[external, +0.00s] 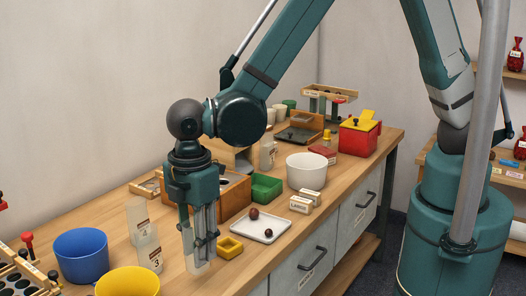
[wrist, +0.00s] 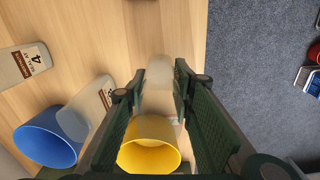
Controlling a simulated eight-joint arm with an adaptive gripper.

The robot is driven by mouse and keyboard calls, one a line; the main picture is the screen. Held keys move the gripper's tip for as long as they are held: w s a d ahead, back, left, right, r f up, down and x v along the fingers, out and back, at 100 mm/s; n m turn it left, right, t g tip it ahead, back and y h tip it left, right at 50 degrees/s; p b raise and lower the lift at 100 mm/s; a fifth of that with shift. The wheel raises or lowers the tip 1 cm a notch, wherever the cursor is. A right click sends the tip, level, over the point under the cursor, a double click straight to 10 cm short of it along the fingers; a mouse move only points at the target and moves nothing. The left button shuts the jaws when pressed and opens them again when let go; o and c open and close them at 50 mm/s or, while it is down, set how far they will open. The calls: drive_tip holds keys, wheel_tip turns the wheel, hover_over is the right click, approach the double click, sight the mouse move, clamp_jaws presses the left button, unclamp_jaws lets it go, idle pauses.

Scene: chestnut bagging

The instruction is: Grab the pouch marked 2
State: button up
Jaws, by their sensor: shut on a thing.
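My gripper (external: 201,240) points down near the front edge of the wooden bench. It is shut on a translucent pouch (external: 197,264), whose lower end shows below the fingers. In the wrist view the held pouch (wrist: 158,72) shows pale between the two fingers (wrist: 158,90). Its marking is hidden, so I cannot read a 2 on it. A pouch marked 3 (external: 150,252) stands to the left of my gripper. Another translucent pouch (external: 137,212) stands behind it. The wrist view shows a pouch marked 4 (wrist: 22,62) at the left.
A blue cup (external: 81,257) and a yellow cup (external: 127,283) stand left of my gripper. A small yellow tray (external: 229,248), a white tray (external: 262,230) with dark chestnuts and a green bin (external: 265,188) lie to the right. The bench edge drops to grey floor (wrist: 260,70).

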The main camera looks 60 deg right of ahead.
wheel_tip(320, 180, up, 6)
drive_tip(key=shift+p, duration=0.55)
idle(0.4)
